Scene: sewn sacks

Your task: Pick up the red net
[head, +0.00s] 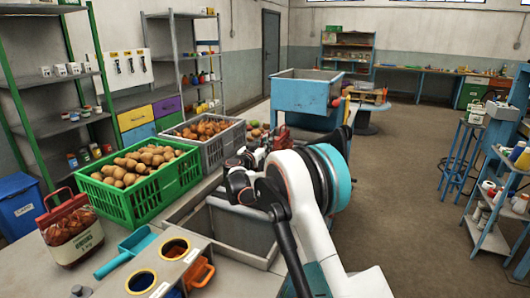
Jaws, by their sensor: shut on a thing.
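My gripper (256,153) is beyond the grey open box on the bench, partly hidden by my own arm. A red net (282,138) shows right at its fingertips, and the gripper is shut on it. Only part of this net shows; its lower part is hidden behind the gripper and arm. Another net bag (72,228) with a red top and handle, reddish-brown contents and a pale label stands upright at the left front of the bench, well apart from the gripper.
A green crate (133,204) and a grey crate (212,150), both full of brown potatoes or similar, stand left of my arm. The grey open box (238,228) lies below it. A blue hopper (306,94) stands beyond. A blue scoop (125,252) lies in front.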

